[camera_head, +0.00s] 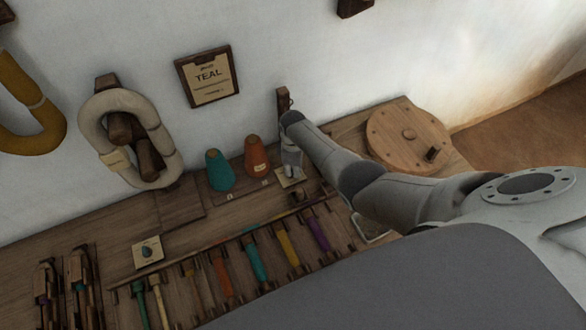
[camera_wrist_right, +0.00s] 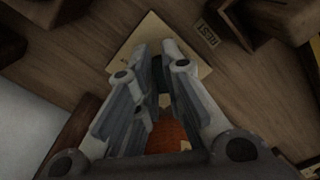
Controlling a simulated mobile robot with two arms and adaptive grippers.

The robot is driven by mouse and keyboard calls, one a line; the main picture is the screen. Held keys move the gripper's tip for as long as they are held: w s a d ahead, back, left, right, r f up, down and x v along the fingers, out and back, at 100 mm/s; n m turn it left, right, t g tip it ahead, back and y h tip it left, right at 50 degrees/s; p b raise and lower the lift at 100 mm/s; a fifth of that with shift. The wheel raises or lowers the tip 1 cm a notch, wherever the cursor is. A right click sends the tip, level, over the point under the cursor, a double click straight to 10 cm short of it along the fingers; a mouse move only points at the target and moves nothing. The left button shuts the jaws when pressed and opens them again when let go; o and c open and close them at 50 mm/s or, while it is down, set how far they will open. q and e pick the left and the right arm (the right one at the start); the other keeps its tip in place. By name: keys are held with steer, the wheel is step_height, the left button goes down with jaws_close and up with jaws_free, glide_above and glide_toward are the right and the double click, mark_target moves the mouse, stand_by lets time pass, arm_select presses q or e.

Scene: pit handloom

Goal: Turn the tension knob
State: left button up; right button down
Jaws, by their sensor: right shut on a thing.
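My right gripper (camera_head: 291,171) reaches down over a pale card (camera_head: 284,183) on the wooden bench, just right of the orange cone (camera_head: 257,157). In the right wrist view my right gripper (camera_wrist_right: 157,52) is shut on a small dark thing (camera_wrist_right: 162,73), mostly hidden between its fingers. The pale card (camera_wrist_right: 190,62) lies beneath the fingertips there. I cannot tell from these frames whether the dark thing is the tension knob, and no other thing is clearly marked as that knob. My left gripper is not in view.
A teal cone (camera_head: 219,172) stands left of the orange one. A rack of colored bobbins (camera_head: 256,262) lies in front. A round wooden disc with a peg (camera_head: 390,140) sits to the right. A TEAL sign (camera_head: 208,86) and a cream yarn hank (camera_head: 92,122) hang behind.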

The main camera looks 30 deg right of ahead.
steer(key=shift+n, duration=0.5)
steer(key=c, duration=1.5)
jaws_free()
steer(key=shift+c, duration=0.2)
steer(key=shift+r, duration=0.2)
step_height(320, 180, up, 12)
steer(key=shift+f, duration=0.2)
